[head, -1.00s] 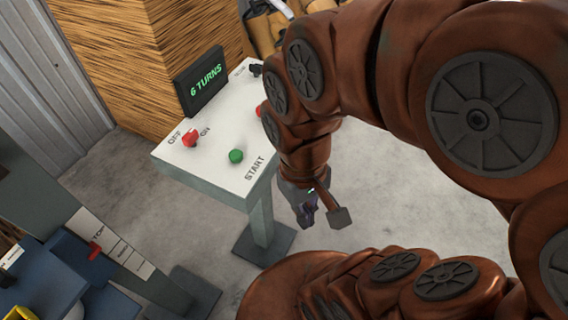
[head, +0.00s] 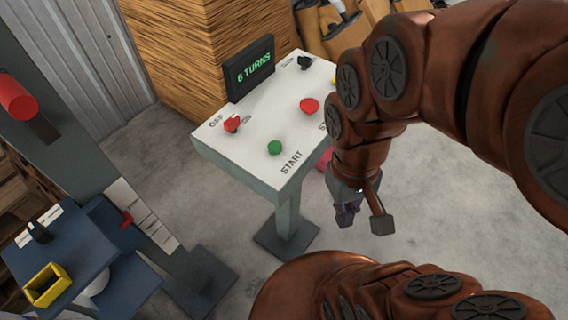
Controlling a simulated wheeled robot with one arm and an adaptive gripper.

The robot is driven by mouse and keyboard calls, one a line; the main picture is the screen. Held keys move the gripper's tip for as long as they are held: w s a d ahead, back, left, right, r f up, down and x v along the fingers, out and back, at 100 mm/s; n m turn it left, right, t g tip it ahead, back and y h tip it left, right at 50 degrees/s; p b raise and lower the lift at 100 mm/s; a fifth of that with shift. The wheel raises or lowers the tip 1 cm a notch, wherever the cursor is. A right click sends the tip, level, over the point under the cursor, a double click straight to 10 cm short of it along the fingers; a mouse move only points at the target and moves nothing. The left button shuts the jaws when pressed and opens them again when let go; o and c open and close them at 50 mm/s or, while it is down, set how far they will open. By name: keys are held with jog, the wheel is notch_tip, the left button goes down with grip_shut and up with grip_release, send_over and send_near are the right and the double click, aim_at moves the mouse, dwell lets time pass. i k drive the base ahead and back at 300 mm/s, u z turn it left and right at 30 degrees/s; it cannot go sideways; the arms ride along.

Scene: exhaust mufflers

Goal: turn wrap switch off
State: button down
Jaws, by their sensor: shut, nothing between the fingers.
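The wrap switch is a red knob (head: 232,124) on the white top of a control stand (head: 221,147), between the printed words OFF and ON. Which word it points at is hard to tell at this size. A black display (head: 250,68) behind it reads "6 TURNS" in green. My gripper (head: 346,218) hangs down right of the stand, lower in the picture than the panel top and apart from the switch. Its fingers are small and dark, shut and empty.
On the same panel are a green START button (head: 275,148), a red button (head: 310,105) and a black knob (head: 304,63). A blue unit (head: 62,262) with a yellow frame (head: 47,285) stands at lower left. A wood-textured block (head: 185,50) stands behind. Grey floor is open at right.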

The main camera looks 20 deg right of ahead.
aim_at(231, 124)
jog(key=u, duration=0.35)
jog(key=k, duration=1.1)
jog(key=u, duration=1.1)
jog(key=i, duration=0.95)
jog(key=z, duration=0.65)
